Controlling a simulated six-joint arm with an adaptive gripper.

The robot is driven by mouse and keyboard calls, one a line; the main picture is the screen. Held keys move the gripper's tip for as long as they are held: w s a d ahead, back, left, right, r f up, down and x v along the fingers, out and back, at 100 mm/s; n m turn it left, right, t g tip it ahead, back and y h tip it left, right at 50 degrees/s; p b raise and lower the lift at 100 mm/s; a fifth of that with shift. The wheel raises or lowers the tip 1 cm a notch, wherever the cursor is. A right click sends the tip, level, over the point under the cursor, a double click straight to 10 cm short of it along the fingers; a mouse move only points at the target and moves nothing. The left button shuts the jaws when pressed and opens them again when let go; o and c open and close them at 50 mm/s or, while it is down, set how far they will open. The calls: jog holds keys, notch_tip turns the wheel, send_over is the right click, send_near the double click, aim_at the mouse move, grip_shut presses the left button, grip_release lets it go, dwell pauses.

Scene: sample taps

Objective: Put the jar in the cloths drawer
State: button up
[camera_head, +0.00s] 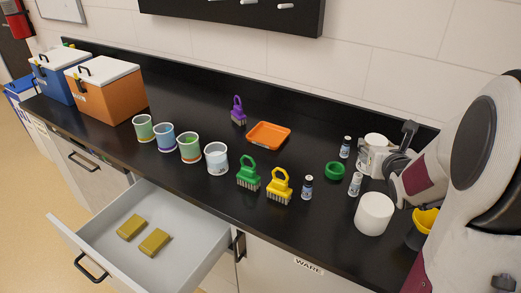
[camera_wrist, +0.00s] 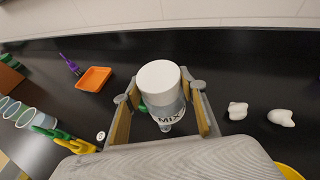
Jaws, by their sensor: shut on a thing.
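The jar (camera_head: 373,153) is white-lidded and stands near the back right of the black counter in the head view. In the wrist view the jar (camera_wrist: 160,84) shows a white lid and a label reading MIX. My gripper (camera_head: 390,156) is shut around its sides; in the wrist view the gripper (camera_wrist: 160,96) has a finger on each side of it. I cannot tell whether its base touches the counter. A grey drawer (camera_head: 190,235) is pulled open at the lower left, with two folded yellow-brown cloths (camera_head: 143,235) inside. Its front label is not visible.
Several cups (camera_head: 190,147), a green brush (camera_head: 248,173), a yellow brush (camera_head: 279,187) and a vial (camera_head: 307,187) stand between jar and drawer. A white cylinder (camera_head: 374,213) is in front of my gripper. The orange tray (camera_head: 269,135) lies behind. The drawer's right side has free room.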

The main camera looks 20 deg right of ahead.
jog(key=shift+o, duration=0.2)
jog(key=w+a+f+n+t+y, duration=0.1)
jog(key=w+a+n+y, duration=0.3)
jog(key=w, duration=0.7)
jog(key=shift+w+a+f+y, duration=0.25)
jog(key=shift+w+a+y, duration=0.05)
jog(key=shift+a, duration=0.75)
jog(key=w+a+n+g+y, duration=0.1)
jog(key=w+a+n+y, duration=0.4)
jog(key=a, duration=0.5)
jog(key=shift+w+r+y, duration=0.3)
jog(key=shift+r+y, duration=0.05)
jog(key=shift+y, duration=0.05)
jog(key=shift+f, duration=0.1)
jog(key=shift+f, duration=3.05)
jog(key=shift+c, duration=0.2)
jog(key=shift+f, duration=0.1)
jog(key=shift+f, duration=1.8)
jog(key=shift+f, duration=0.15)
